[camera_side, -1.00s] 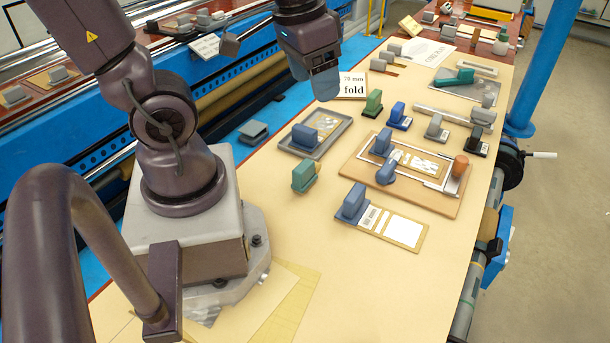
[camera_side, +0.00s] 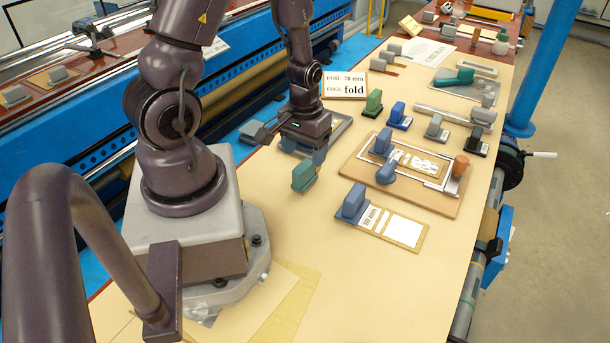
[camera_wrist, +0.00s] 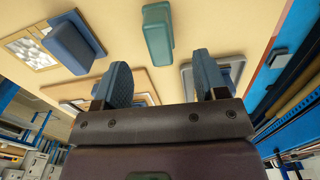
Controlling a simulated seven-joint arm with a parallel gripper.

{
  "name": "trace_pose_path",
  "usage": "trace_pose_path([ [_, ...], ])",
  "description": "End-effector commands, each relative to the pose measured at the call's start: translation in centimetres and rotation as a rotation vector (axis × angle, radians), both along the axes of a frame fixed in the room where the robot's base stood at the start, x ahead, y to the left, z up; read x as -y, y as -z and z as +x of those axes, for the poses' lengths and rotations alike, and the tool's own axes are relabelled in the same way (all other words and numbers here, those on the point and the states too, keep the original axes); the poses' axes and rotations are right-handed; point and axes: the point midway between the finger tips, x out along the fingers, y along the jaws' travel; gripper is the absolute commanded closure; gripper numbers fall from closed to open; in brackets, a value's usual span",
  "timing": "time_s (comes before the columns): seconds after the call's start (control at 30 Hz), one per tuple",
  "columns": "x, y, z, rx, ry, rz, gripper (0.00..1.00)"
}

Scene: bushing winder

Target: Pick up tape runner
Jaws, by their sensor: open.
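A teal-green block-shaped holder (camera_side: 304,174), which seems to be the tape runner, stands alone on the cream table. It also shows in the wrist view (camera_wrist: 157,35), at the top middle, in line with the gap between my fingers. My gripper (camera_side: 304,150) hangs just behind it in the side view, pointing down, with its blue fingertips near the block's top. In the wrist view my gripper (camera_wrist: 161,72) has its two blue fingers spread apart with nothing between them. I see no contact with the block.
A grey tray (camera_side: 340,131) is partly hidden behind my gripper. To the right are a wooden board (camera_side: 420,195) with a frame and blue-handled tools, and a blue-handled card (camera_side: 352,203). A sign (camera_side: 345,86) and a green stamp (camera_side: 373,103) stand farther back. The table in front of the block is clear.

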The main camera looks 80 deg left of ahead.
Motion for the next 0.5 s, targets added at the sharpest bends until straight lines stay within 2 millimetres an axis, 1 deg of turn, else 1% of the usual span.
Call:
trace_pose_path([
  [0.03,0.0,0.8,0.0,-0.004,0.000,-0.003,0.34],
  [0.1,0.0,1.6,0.0,-0.002,0.000,-0.002,0.34],
  [0.37,0.0,3.0,0.0,-0.001,0.001,-0.001,0.34],
  [0.5,-0.1,4.8,0.1,-0.003,0.001,-0.003,0.34],
])
